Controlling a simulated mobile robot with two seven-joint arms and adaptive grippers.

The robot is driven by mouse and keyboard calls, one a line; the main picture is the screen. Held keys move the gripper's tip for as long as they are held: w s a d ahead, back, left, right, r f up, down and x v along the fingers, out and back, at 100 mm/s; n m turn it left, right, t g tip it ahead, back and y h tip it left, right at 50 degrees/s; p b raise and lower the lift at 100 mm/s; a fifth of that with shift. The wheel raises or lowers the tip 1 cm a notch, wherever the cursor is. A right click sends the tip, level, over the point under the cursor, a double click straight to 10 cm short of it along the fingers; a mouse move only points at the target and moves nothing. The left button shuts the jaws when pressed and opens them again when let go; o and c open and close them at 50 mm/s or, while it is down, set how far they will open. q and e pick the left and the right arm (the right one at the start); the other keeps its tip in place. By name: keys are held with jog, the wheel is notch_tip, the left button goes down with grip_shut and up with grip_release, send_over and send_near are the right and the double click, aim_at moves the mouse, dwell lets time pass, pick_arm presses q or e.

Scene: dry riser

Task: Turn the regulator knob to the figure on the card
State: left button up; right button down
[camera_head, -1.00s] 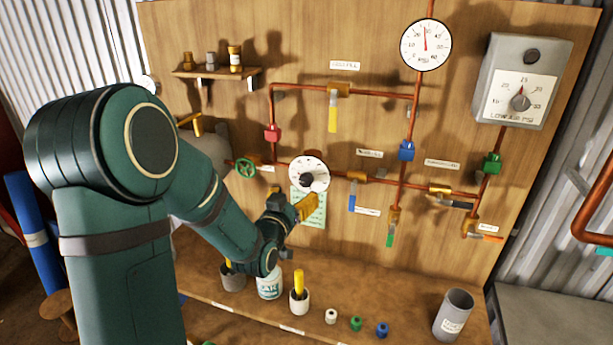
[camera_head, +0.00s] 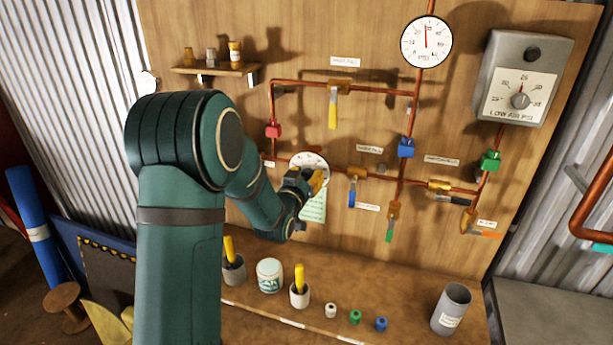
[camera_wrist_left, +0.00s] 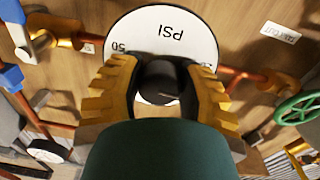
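The regulator has a white dial (camera_head: 309,157) on the wooden board, partly hidden by my left gripper. Its black knob (camera_wrist_left: 160,80) shows in the left wrist view in front of the dial face (camera_wrist_left: 165,25) marked PSI. My left gripper (camera_head: 318,180) is at the dial. Its yellow fingers stand apart, one on each side of the knob; I cannot tell whether they touch it. A pale green card (camera_head: 313,206) hangs below the dial, partly covered, its writing too small to read. My right gripper is not in view.
A round gauge (camera_head: 426,42) is above, and a grey LOW AIR PSI box (camera_head: 520,80) is at upper right. Copper pipes with coloured valve levers surround the dial. Pots, small caps and a grey cup (camera_head: 452,310) stand on the shelf below.

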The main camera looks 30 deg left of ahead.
pick_arm(q)
grip_shut()
jog(key=shift+f+m+b, duration=0.1)
jog(key=shift+m+b, duration=0.5)
jog(key=shift+b, duration=0.25)
jog(key=m+b, duration=0.4)
jog(key=m, duration=0.1)
jog(key=shift+m+b, duration=0.3)
jog(key=shift+b, duration=0.05)
jog(key=shift+m+b, duration=0.6)
jog(key=shift+m, duration=0.7)
